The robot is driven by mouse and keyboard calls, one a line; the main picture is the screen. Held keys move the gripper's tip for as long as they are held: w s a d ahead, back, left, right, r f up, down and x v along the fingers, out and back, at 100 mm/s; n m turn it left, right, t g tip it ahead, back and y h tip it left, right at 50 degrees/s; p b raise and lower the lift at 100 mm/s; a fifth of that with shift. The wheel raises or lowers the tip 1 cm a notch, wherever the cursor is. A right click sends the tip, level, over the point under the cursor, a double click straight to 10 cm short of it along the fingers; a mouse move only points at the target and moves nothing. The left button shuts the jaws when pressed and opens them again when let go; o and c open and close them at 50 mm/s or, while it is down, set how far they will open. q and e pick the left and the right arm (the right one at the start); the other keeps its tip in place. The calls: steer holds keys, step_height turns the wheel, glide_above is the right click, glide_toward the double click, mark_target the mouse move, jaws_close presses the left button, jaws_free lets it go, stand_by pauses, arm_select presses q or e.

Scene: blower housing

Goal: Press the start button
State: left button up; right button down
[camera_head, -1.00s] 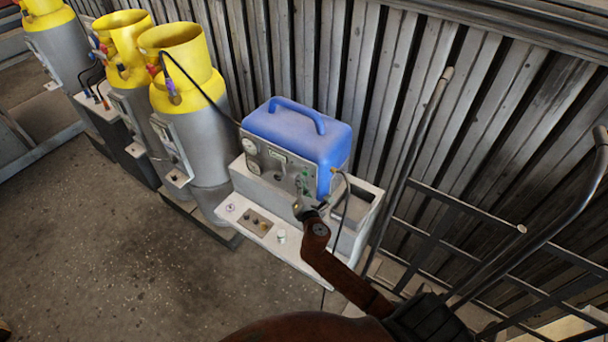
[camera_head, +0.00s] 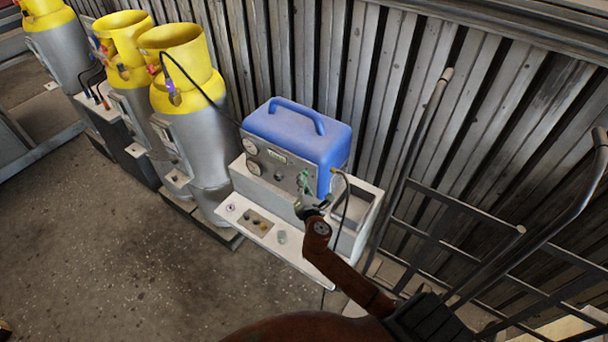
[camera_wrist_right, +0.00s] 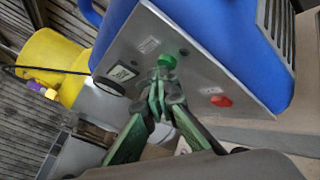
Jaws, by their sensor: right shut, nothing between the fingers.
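The blue machine (camera_head: 300,132) stands on a pale base unit with its grey panel (camera_head: 268,168) facing the floor side. In the right wrist view a round green button (camera_wrist_right: 167,61) sticks out of the panel, and a red button (camera_wrist_right: 221,101) sits lower right of it. No label naming the start button is readable. My right gripper (camera_wrist_right: 157,98) is shut and empty, its fingertips just below the green button. I cannot tell whether they touch it. In the head view the right gripper (camera_head: 306,203) is at the panel's right end.
Yellow-topped grey cylinders (camera_head: 180,90) stand left of the machine. A corrugated wall (camera_head: 385,70) is close behind. A metal cart frame (camera_head: 425,150) stands at the right. A thin hose (camera_head: 346,205) hangs beside the gripper. The floor (camera_head: 130,260) in front is clear.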

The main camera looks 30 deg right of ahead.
stand_by(0.8)
steer(key=shift+s+a, duration=0.15)
steer(key=shift+a, duration=0.25)
steer(key=shift+a, duration=0.1)
steer(key=a, duration=0.1)
steer(key=s+a, duration=0.1)
steer(key=a, duration=0.1)
steer(key=s+a+p, duration=0.1)
steer(key=a, duration=0.1)
steer(key=shift+s+a, duration=0.15)
stand_by(0.8)
